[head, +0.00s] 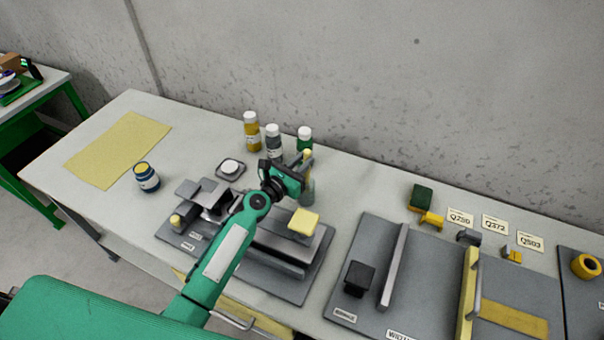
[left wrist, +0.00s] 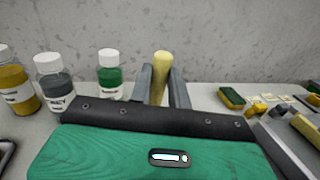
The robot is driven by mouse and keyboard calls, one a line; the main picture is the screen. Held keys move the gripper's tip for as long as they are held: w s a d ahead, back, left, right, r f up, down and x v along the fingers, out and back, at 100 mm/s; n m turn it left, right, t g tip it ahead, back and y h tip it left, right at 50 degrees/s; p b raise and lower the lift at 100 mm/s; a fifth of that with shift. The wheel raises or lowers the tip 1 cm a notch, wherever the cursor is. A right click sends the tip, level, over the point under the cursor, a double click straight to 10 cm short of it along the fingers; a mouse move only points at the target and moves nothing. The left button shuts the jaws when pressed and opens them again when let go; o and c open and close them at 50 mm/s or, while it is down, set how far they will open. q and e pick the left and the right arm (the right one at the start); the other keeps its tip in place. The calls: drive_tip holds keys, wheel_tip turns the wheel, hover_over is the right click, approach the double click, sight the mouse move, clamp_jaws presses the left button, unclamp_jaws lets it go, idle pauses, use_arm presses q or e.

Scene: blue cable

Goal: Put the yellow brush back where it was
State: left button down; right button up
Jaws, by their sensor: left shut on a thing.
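My left gripper (head: 302,165) is shut on the yellow brush (head: 307,156), above the work table. In the left wrist view the brush (left wrist: 161,72) stands roughly upright between the two grey fingers (left wrist: 162,88); its lower part is hidden behind the gripper's body. In the head view a translucent greenish jar (head: 307,193) shows just below the fingers. I cannot tell whether the brush's lower end is inside it. My right gripper is not in view.
Yellow (head: 251,131), grey (head: 273,142) and green (head: 304,139) white-capped bottles stand close behind the gripper. A grey fixture with a yellow block (head: 303,222) lies in front. A blue jar (head: 146,176) and yellow sheet (head: 118,148) are left. Grey fixture boards (head: 432,262) fill the right.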

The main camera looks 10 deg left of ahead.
sight(307, 173)
use_arm(q)
wheel_tip(307, 173, down, 4)
drive_tip(key=shift+r+b, duration=0.25)
drive_tip(key=shift+b, duration=0.65)
drive_tip(key=shift+f, duration=0.15)
drive_tip(key=c, duration=1.3)
unclamp_jaws()
